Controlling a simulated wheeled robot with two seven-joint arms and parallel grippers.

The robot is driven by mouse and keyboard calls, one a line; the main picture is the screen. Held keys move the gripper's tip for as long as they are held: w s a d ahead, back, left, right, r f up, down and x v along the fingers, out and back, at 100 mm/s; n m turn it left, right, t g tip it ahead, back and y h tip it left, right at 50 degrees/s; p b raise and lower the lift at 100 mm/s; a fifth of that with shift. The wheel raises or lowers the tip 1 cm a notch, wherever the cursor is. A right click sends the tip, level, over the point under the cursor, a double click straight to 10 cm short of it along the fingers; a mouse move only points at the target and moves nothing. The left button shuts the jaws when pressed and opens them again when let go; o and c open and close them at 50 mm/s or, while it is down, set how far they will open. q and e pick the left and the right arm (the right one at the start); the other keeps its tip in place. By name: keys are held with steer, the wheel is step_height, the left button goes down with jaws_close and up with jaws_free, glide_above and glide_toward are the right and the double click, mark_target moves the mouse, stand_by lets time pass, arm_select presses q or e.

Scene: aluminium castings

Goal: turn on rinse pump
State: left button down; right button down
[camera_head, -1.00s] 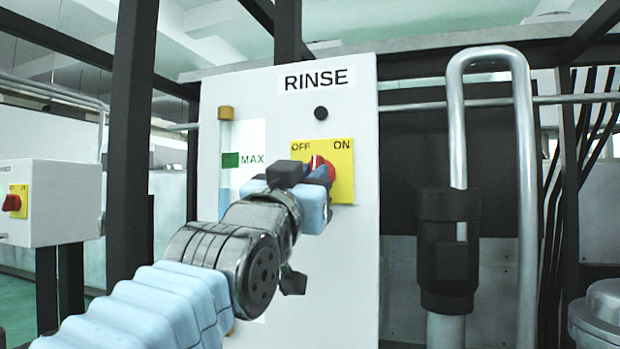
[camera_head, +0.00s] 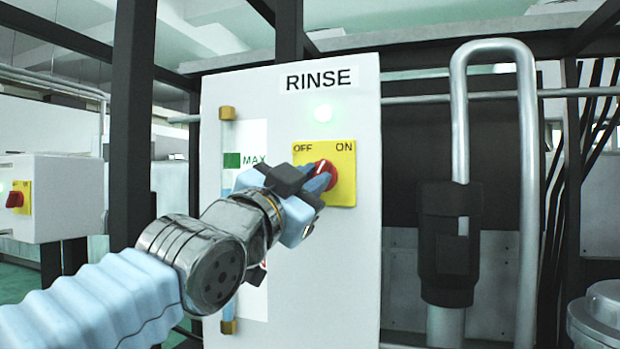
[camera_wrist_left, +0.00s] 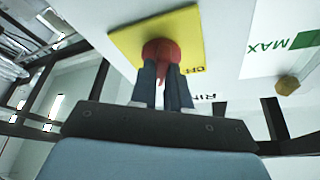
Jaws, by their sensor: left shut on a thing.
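The white RINSE panel (camera_head: 345,250) stands in front of me in the head view. Its red rotary knob (camera_head: 326,172) sits on a yellow plate (camera_head: 343,195) marked OFF and ON. My left gripper (camera_head: 318,180) is shut on the knob, with its fingers on both sides of it; the knob (camera_wrist_left: 162,50) also shows between the fingertips in the left wrist view. The indicator lamp (camera_head: 323,113) above the plate is lit pale green. The fingers hide part of the knob and plate. My right gripper is not in view.
A sight tube with a green MAX mark (camera_head: 232,160) runs down the panel's left side. A second box with a red knob (camera_head: 15,200) stands at far left. A bent metal pipe (camera_head: 525,180) and dark frame posts stand beside the panel.

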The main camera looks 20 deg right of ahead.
arm_select(q)
steer(key=c, duration=1.1)
jaws_free()
steer(key=b+v, duration=1.1)
steer(key=v, duration=0.2)
steer(key=shift+s+a+b, duration=0.2)
steer(key=shift+a+b, duration=0.1)
steer(key=shift+b, duration=0.1)
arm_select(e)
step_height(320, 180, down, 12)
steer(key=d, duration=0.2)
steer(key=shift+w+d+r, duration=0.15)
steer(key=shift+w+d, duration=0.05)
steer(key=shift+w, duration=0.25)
arm_select(q)
steer(key=shift+f, duration=0.2)
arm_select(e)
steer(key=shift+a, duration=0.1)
